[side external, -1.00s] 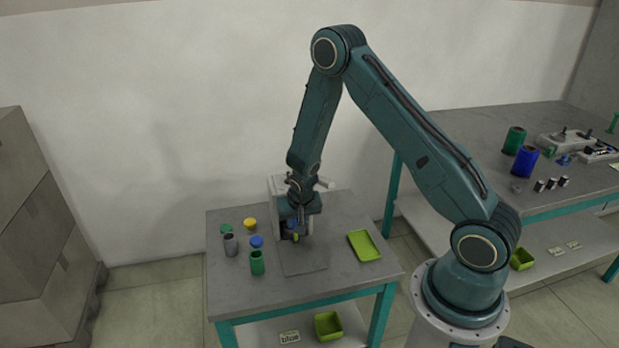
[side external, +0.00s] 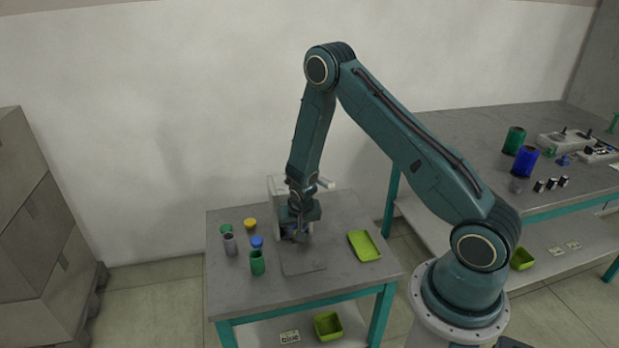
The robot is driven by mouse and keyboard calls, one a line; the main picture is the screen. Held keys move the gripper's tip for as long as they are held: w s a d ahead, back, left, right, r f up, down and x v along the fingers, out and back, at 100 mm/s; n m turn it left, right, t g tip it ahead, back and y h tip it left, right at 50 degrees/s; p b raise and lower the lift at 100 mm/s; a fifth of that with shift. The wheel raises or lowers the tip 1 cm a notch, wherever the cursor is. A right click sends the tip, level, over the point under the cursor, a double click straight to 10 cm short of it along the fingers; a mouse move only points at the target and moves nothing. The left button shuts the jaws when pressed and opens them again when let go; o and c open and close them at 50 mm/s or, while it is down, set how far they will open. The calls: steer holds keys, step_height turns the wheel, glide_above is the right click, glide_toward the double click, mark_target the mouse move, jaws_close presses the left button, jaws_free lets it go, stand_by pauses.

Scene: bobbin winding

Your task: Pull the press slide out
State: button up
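The press (side external: 276,187) is a pale grey upright unit with a handle bar to its right, at the back of the small table. My gripper (side external: 297,236) points down in front of it, low at the press opening. Its fingers are dark and small here, so I cannot tell whether they are open or shut, or touching anything. The press slide is hidden behind my gripper and wrist. A flat grey plate (side external: 304,262) lies on the table in front of the press.
Left of the press stand a green cup (side external: 257,263), a grey cup (side external: 231,244), a blue cap (side external: 256,242), a yellow cap (side external: 250,224) and another green piece (side external: 226,230). A lime tray (side external: 364,245) lies to the right. The table's front is clear.

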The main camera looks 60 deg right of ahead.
steer(key=shift+x, duration=2.6)
steer(key=c, duration=0.6)
steer(key=shift+o, duration=0.2)
